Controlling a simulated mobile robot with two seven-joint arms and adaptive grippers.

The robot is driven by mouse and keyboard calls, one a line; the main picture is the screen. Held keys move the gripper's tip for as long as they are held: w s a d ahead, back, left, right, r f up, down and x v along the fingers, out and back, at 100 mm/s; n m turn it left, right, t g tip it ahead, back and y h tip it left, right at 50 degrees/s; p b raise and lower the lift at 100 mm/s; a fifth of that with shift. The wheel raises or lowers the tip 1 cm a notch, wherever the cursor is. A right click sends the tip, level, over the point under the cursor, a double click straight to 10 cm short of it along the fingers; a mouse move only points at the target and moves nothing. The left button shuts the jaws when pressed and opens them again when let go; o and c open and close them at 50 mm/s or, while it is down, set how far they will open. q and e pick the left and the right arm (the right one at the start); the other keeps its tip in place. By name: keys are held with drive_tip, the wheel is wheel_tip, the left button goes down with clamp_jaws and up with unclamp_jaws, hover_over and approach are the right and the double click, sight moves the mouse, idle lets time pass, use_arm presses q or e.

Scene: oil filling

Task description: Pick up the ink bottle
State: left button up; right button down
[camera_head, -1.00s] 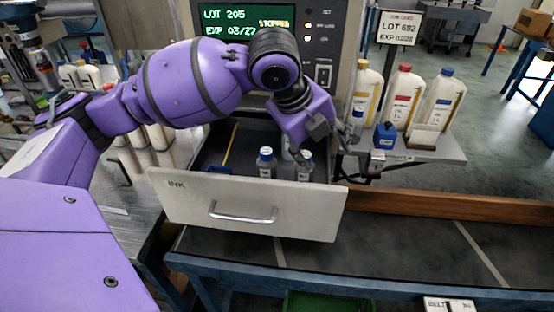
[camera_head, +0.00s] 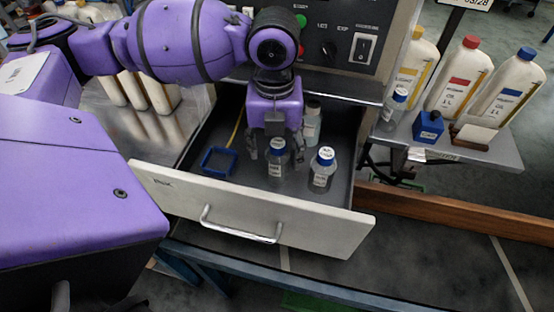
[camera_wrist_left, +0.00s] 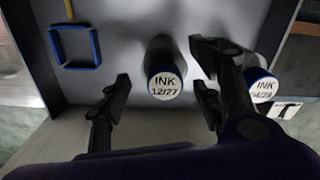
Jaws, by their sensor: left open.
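The open ink drawer (camera_head: 180,193) holds several small clear bottles. One blue-capped ink bottle (camera_head: 276,172) stands upright below my left gripper (camera_head: 276,152); its cap reads INK 12/27 in the left wrist view (camera_wrist_left: 163,84). A second blue-capped ink bottle (camera_head: 321,172) stands to its right, its cap (camera_wrist_left: 264,88) partly covered by a finger in the wrist view. A third bottle (camera_head: 312,122) stands farther back. My left gripper is open, pointing down, with its fingers on either side of the 12/27 bottle; contact cannot be told. My right gripper is out of view.
A blue square frame (camera_head: 218,161) lies in the drawer's left part. On a side shelf (camera_head: 479,154) stand large bottles with yellow, red (camera_head: 459,78) and blue caps, plus a blue block (camera_head: 428,126). The drawer front and handle (camera_head: 240,230) face me.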

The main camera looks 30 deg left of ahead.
use_arm(q)
drive_tip(key=f, duration=0.4)
drive_tip(key=shift+w+f, duration=0.2)
drive_tip(key=shift+w, duration=0.05)
drive_tip(key=shift+c, duration=0.6)
drive_tip(key=c, duration=1.3)
wheel_tip(320, 180, up, 10)
drive_tip(key=shift+r+p, duration=0.1)
drive_tip(key=shift+p, duration=0.25)
